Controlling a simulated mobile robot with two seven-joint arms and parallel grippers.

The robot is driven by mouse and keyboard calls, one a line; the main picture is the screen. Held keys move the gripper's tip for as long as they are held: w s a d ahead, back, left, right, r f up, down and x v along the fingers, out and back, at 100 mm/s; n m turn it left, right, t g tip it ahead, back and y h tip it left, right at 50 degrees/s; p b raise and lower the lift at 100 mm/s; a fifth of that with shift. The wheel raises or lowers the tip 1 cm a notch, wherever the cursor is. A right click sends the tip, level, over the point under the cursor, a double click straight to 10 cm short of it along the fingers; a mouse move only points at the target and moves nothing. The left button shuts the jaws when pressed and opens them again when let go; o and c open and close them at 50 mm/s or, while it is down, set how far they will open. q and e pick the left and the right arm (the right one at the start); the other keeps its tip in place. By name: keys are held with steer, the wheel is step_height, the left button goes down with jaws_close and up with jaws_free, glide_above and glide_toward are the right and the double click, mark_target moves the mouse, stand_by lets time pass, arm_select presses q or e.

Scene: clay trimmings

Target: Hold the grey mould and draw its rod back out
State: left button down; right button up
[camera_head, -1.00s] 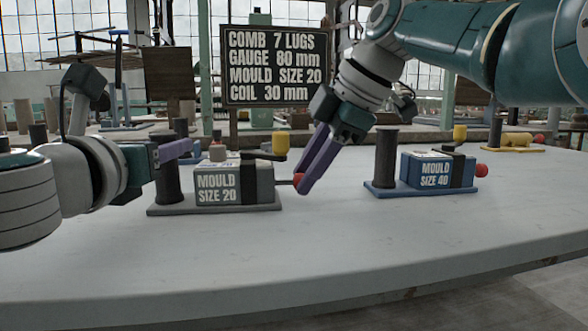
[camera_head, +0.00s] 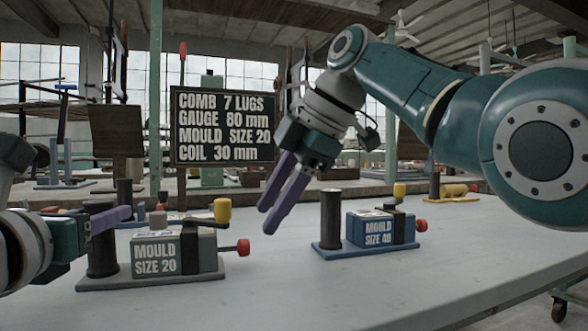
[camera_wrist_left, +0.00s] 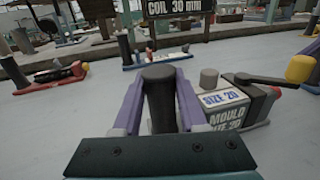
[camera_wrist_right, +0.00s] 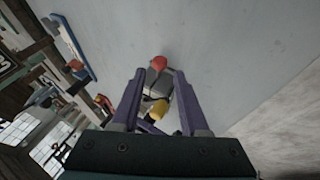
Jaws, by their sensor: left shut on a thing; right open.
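The grey mould (camera_head: 160,257), lettered MOULD SIZE 20, stands on a grey base plate with a dark upright post (camera_head: 101,245). Its rod ends in a red knob (camera_head: 243,246) and sticks out at the right side, a short length showing. A yellow knob (camera_head: 222,211) sits on its top arm. My left gripper (camera_head: 122,216) is shut on the dark post; the left wrist view shows the post (camera_wrist_left: 159,97) between its fingers. My right gripper (camera_head: 268,218) is open and empty, above and right of the red knob, which also shows beyond its fingers (camera_wrist_right: 158,63).
A blue mould (camera_head: 378,230) lettered MOULD SIZE 40 stands on a blue base to the right. A sign (camera_head: 224,125) reads MOULD SIZE 20 among other lines. A yellow device (camera_head: 452,190) stands farther back. The table front (camera_head: 300,285) is clear.

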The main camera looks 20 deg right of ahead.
arm_select(q)
steer(key=shift+a+f, duration=0.1)
steer(key=shift+f, duration=0.15)
arm_select(e)
steer(key=v, duration=0.6)
steer(key=shift+d+r, duration=0.15)
steer(key=shift+r, duration=0.1)
arm_select(q)
steer(key=c, duration=0.6)
jaws_free()
steer(key=shift+s, duration=0.1)
steer(key=shift+o, duration=1.1)
steer(key=shift+r, duration=0.15)
arm_select(e)
steer(key=shift+s, duration=0.1)
